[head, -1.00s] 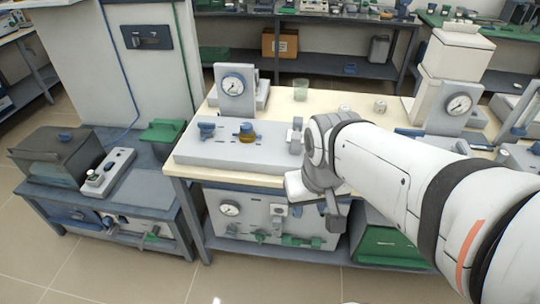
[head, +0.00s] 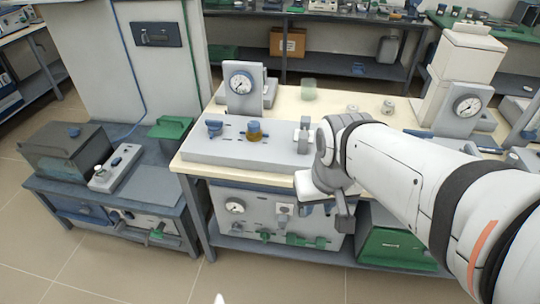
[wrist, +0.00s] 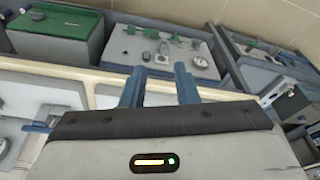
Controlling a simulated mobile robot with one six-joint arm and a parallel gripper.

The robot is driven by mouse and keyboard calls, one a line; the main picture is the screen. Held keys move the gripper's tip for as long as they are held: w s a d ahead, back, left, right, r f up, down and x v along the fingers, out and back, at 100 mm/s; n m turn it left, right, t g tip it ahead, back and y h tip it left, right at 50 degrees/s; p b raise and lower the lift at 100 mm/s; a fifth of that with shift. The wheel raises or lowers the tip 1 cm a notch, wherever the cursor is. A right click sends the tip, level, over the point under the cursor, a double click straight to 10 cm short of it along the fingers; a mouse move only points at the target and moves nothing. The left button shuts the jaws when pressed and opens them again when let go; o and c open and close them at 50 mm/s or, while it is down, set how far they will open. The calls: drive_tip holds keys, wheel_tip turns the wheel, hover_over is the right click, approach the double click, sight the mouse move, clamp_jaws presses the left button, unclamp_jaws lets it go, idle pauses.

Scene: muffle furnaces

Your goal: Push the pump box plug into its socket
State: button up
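I cannot tell for sure which unit is the pump box. A grey panel unit (head: 270,222) with a round gauge and green and grey fittings sits under the pale worktop; it also shows in the wrist view (wrist: 165,52). No plug or socket can be made out clearly. My gripper (wrist: 158,88) has its two blue fingers apart with nothing between them.
The pale worktop (head: 290,105) carries a grey base (head: 235,150) with knobs and a gauge stand (head: 241,85). A dark chamber box (head: 65,150) and a green block (head: 170,128) stand on the left bench. A green box (head: 390,248) is under the worktop. The tiled floor in front is clear.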

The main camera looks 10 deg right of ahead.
drive_tip(key=w+f+n, duration=0.1)
drive_tip(key=w+f, duration=0.1)
drive_tip(key=f, duration=0.1)
drive_tip(key=w+d+f+n+b, duration=0.1)
drive_tip(key=w+f, duration=0.2)
drive_tip(key=w+d+f+t, duration=0.1)
drive_tip(key=w+f, duration=0.1)
drive_tip(key=w, duration=0.1)
drive_tip(key=shift+d+f+n+h+b, duration=0.1)
drive_tip(key=shift+f+n+h+b, duration=0.25)
drive_tip(key=shift+f+n+h, duration=0.05)
clamp_jaws()
drive_tip(key=n+t+y+b, duration=0.3)
drive_tip(key=n+b, duration=0.7)
drive_tip(key=b, duration=0.5)
approach(283, 222)
drive_tip(key=s+a+f, duration=0.2)
drive_tip(key=s+f, duration=0.1)
drive_tip(key=s, duration=0.2)
drive_tip(key=w+f+b, duration=0.3)
drive_tip(key=w+f, duration=0.2)
drive_tip(key=w, duration=0.2)
drive_tip(key=shift+w, duration=0.35)
